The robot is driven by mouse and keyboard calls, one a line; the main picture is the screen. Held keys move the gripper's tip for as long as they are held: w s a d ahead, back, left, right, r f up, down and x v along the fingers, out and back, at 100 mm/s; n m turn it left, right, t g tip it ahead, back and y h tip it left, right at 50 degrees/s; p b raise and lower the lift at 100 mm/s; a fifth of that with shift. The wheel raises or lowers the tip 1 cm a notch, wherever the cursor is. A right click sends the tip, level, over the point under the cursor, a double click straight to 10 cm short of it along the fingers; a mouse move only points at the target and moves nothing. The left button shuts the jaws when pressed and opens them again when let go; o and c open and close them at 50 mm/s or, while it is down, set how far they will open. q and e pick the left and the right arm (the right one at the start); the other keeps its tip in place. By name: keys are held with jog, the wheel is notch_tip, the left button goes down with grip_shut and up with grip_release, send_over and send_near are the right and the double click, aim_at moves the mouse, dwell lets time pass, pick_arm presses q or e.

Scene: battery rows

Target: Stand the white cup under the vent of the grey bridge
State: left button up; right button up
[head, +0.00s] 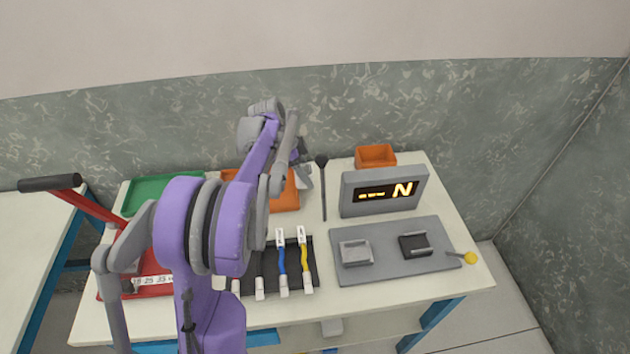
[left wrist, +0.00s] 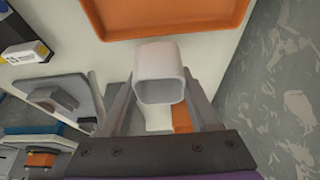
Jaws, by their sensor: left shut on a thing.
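The white cup (left wrist: 160,68) is between the two fingers of my left gripper (left wrist: 160,100) in the left wrist view. The gripper is shut on it, and the cup's squarish rim faces toward the wrist camera. In the head view my left gripper (head: 304,176) is above the table's back part, beside the orange tray (head: 285,196); I cannot make out the cup clearly there. A grey box with a lit display (head: 384,190) stands at the back right. I cannot make out a vent or tell which grey thing is the bridge. My right gripper is not in view.
A grey board (head: 372,272) with a light grey holder (head: 356,252) and a black holder (head: 415,244) lies at the right. A black mat (head: 268,276) holds cables. A small orange bin (head: 375,155), a green tray (head: 133,193) and a red tray (head: 112,292) surround them. A dark stick (head: 323,190) stands near the gripper.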

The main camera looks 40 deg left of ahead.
aim_at(316, 190)
pick_arm(q)
jog(key=shift+w+d, duration=0.65)
jog(key=shift+w, duration=0.15)
jog(key=shift+s+a+x, duration=0.15)
jog(key=shift+x, duration=0.7)
jog(key=shift+s+a+x, duration=0.1)
jog(key=shift+s+x, duration=0.05)
jog(key=shift+x, duration=0.75)
jog(key=shift+f, duration=0.2)
jog(key=o, duration=1.3)
jog(key=shift+f, duration=0.1)
